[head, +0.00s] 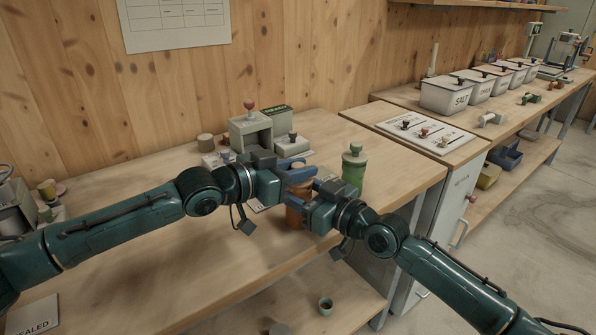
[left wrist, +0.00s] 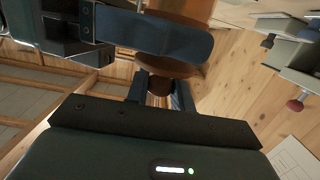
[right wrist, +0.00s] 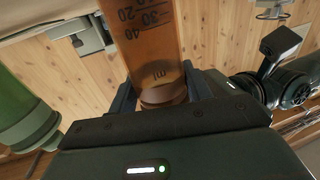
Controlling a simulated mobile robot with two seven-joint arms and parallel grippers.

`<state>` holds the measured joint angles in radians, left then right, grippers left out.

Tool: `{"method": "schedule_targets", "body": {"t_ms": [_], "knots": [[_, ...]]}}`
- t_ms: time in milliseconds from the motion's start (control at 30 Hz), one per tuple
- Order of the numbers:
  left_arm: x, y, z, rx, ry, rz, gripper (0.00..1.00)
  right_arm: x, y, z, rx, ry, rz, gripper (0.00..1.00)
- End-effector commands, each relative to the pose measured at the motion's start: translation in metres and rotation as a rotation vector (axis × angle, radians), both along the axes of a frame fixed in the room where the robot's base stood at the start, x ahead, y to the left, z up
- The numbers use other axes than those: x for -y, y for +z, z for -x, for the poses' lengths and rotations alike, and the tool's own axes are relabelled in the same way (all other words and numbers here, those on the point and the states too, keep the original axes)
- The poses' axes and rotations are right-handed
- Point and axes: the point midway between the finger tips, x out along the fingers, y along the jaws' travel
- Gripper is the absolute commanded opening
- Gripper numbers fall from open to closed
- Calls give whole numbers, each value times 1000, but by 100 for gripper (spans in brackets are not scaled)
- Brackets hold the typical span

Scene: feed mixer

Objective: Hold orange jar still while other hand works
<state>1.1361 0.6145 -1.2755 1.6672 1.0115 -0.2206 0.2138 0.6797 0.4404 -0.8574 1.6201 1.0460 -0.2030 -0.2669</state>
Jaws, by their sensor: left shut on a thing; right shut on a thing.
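The orange jar (head: 295,215) stands upright near the front edge of the bench, partly hidden by both grippers. My left gripper (head: 299,174) is shut at its top; in the left wrist view the fingers sit either side of a dark brown knob (left wrist: 160,86). My right gripper (head: 312,195) is shut on the jar from the right; a blue finger (left wrist: 160,38) crosses the jar in the left wrist view. In the right wrist view the translucent orange jar wall (right wrist: 150,40) carries printed scale numbers. Its far side is hidden.
A green jar (head: 353,168) stands close behind my right gripper. A grey box with a red knob (head: 250,128) is at the back. Right are a labelled lever panel (head: 425,132) and white lidded bins (head: 447,96). The bench's left middle is largely bare.

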Motion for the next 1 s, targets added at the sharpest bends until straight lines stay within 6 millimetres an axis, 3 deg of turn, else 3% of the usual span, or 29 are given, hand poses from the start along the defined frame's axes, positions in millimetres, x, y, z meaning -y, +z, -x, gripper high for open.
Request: {"method": "schedule_targets", "body": {"t_ms": [767, 1000], "knots": [[0, 17, 0, 1, 0, 2, 0, 0, -1, 0, -1, -1, 2, 8], [0, 44, 0, 3, 0, 3, 0, 0, -1, 0, -1, -1, 2, 8]]}}
